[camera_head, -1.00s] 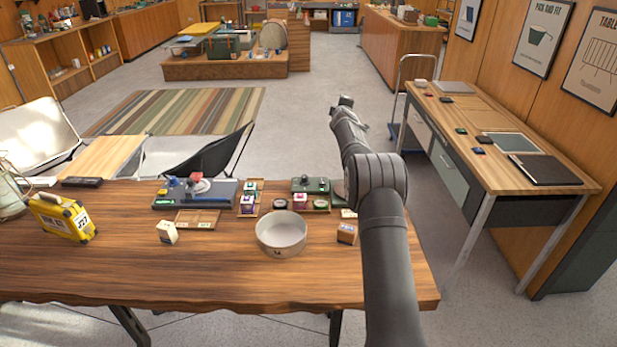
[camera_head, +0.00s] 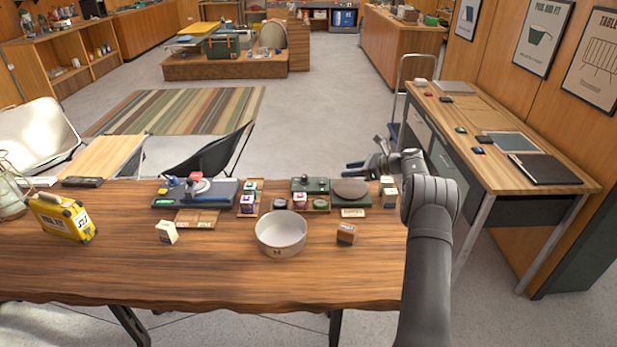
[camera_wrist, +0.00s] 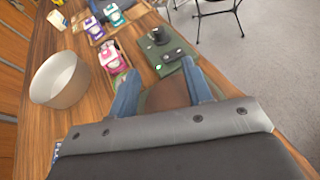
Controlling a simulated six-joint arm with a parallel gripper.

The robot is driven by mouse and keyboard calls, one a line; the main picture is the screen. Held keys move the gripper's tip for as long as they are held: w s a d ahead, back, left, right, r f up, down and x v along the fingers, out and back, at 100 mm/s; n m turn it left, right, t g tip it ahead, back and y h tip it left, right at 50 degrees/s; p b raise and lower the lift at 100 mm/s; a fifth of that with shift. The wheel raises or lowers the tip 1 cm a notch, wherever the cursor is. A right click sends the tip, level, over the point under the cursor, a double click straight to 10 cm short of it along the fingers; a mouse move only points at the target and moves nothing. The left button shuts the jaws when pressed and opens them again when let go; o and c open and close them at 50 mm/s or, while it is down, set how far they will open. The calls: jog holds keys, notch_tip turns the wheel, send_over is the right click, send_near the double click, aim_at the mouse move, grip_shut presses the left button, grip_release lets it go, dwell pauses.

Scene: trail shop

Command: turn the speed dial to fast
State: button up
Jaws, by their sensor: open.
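A dark green box (camera_head: 310,185) stands at the back of the wooden table, beside a round brown disc (camera_head: 350,189). A black round knob (camera_wrist: 158,36) sits at the box's far end in the wrist view, with a green-lit spot (camera_wrist: 158,68) at its near end. The knob looks like the speed dial; its marks and setting are too small to read. My gripper (camera_head: 366,155) is open and empty to the right of the box, near the disc. In the wrist view its blue-grey fingers (camera_wrist: 159,74) stand apart, with the disc (camera_wrist: 165,96) showing between them.
A white bowl (camera_head: 281,235) stands in front of the box. Small packages (camera_head: 300,200) sit close beside the box. Another device with a red knob (camera_head: 195,178) is farther left. Small cartons (camera_head: 389,190) stand near my arm. The table's front is mostly clear.

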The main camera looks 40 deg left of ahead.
aim_at(306, 176)
jog(key=shift+s+a+f, duration=0.15)
jog(key=shift+s, duration=0.05)
jog(key=x, duration=1.6)
jog(key=shift+s+a+f, duration=0.15)
jog(key=shift+a+f, duration=0.1)
jog(key=shift+a, duration=0.05)
jog(key=shift+c, duration=0.5)
jog(key=c, duration=0.9)
